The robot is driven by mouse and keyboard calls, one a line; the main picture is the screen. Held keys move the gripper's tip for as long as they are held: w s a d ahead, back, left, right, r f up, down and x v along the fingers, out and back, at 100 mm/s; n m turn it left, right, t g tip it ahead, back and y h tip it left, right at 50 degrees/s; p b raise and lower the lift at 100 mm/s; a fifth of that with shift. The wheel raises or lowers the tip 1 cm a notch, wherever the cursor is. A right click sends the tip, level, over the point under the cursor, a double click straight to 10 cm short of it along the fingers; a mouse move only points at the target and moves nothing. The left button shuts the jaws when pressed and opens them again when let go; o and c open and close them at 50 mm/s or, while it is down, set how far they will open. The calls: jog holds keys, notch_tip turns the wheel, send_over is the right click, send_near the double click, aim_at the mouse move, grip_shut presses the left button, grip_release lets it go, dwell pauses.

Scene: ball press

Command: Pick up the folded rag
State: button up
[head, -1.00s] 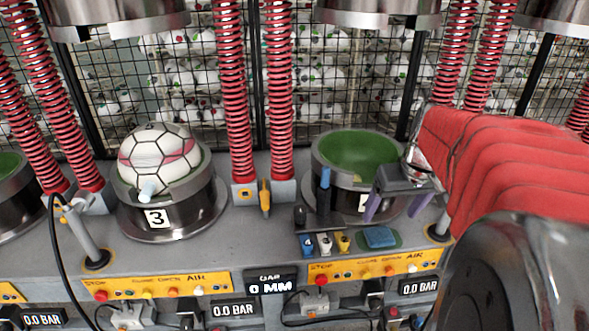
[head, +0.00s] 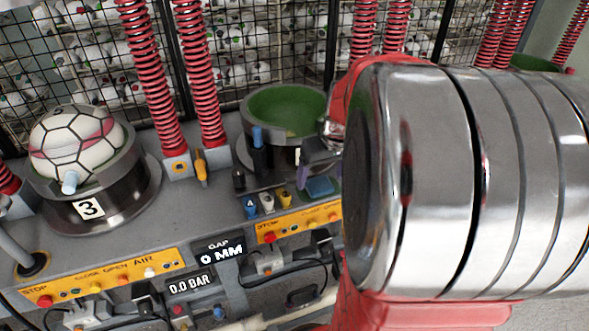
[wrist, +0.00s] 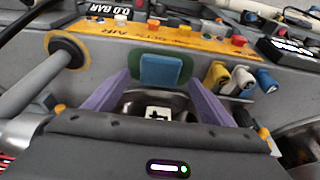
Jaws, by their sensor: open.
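The folded rag (head: 320,187) is a small blue block-like pad on the grey bench, just left of my arm in the head view. In the wrist view the rag (wrist: 161,70) lies flat on a green oval patch (wrist: 184,68), beyond and between my fingertips. My gripper (wrist: 158,82) is open and empty, its two purple fingers spread on either side of the rag's line. The fingers look short of the rag, and I see no contact. In the head view my red and chrome arm hides most of the gripper.
Blue, white and yellow tagged handles (head: 267,202) stand close beside the rag. A yellow button panel (head: 300,217) runs along the bench front. A green-lined press cup (head: 285,108) stands behind.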

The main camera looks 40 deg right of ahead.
aim_at(319, 187)
jog(key=shift+x, duration=1.35)
jog(key=shift+c, duration=0.4)
jog(key=c, duration=1.1)
